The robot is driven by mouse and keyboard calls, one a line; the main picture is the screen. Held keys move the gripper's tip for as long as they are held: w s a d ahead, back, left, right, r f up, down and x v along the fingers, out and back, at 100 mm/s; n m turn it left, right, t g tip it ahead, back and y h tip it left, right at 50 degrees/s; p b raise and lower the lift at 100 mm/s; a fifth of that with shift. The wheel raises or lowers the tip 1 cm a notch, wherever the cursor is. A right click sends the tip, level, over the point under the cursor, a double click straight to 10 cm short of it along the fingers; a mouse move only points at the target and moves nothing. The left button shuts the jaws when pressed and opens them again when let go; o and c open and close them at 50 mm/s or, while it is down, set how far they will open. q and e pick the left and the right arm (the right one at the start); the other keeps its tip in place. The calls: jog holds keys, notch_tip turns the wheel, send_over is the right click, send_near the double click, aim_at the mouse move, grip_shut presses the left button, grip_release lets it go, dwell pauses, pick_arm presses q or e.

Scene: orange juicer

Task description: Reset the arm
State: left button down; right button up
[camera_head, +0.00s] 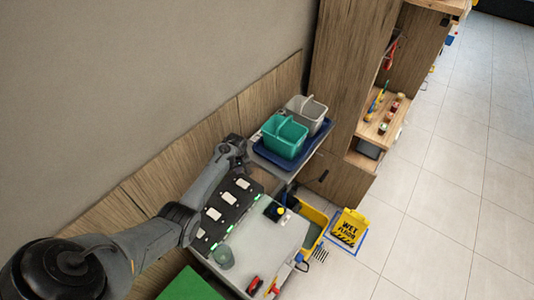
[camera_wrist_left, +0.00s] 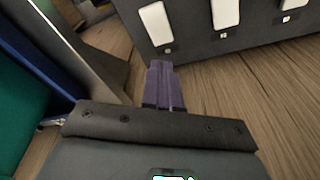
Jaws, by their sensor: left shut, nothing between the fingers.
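My left arm (camera_head: 180,220) comes in from the lower left of the head view and reaches along the wooden wall panel. Its gripper (camera_head: 242,165) is near the dark panel with several white plates (camera_head: 230,205), a little short of the blue tray. In the left wrist view the two purple fingers of my left gripper (camera_wrist_left: 163,85) are pressed together with nothing between them. They point toward the dark panel (camera_wrist_left: 190,35) and its white plates, over a wooden surface. My right gripper is not in view.
A teal bucket (camera_head: 285,137) and a grey bucket (camera_head: 306,115) stand in the blue tray (camera_head: 262,151). A yellow wet floor sign (camera_head: 350,230) and a wooden cabinet (camera_head: 345,90) are to the right.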

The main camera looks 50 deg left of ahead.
pick_arm(q)
jog(key=s+d+r+m+t+p, duration=0.1)
jog(key=s+d+r+m, duration=0.4)
jog(key=d, duration=0.7)
jog(key=s+d+r+m+t+h+p, duration=0.1)
jog(key=s+d+r+m, duration=0.4)
jog(key=s+d, duration=0.5)
jog(key=s+d+r+m+t+h+p, duration=0.1)
jog(key=s+d+r+m+p, duration=0.2)
jog(key=d, duration=1.1)
jog(key=s+r+m, duration=0.3)
jog(key=s+r, duration=0.1)
jog(key=r, duration=0.1)
jog(key=shift+s+r, duration=0.15)
jog(key=shift+r, duration=0.15)
jog(key=shift+d, duration=0.1)
